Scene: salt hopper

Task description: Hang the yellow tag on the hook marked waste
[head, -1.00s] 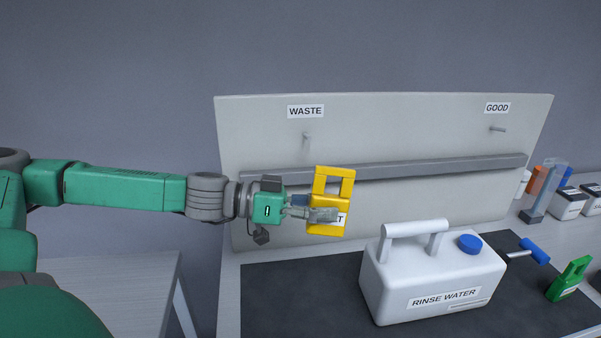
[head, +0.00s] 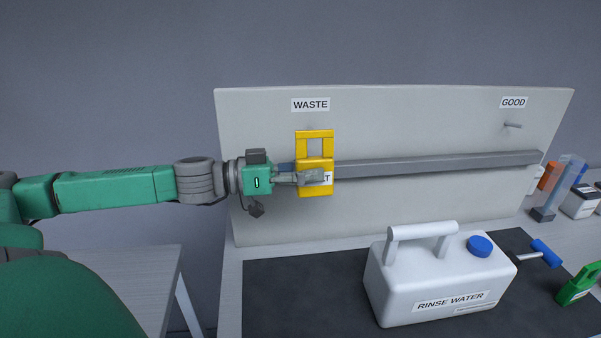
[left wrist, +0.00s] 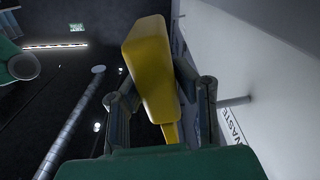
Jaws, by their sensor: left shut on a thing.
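The yellow tag (head: 315,162) is upright in front of the board, just below the WASTE label (head: 310,105). It has a rectangular opening at its top. My left gripper (head: 312,178) is shut on its lower part and partly covers its printing. The tag also fills the middle of the left wrist view (left wrist: 152,65), between the fingers (left wrist: 160,105). In the head view the waste hook is hidden behind the tag. In the left wrist view a grey peg (left wrist: 234,101) sticks out of the board beside the WASTE label (left wrist: 234,127), apart from the tag. My right gripper is out of view.
The board (head: 420,210) carries a grey rail (head: 430,165) and, at right, a GOOD label (head: 514,102) above an empty hook (head: 513,125). A white rinse water jug (head: 435,275) stands on the dark mat (head: 300,290). Blue-handled and green tools lie at right.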

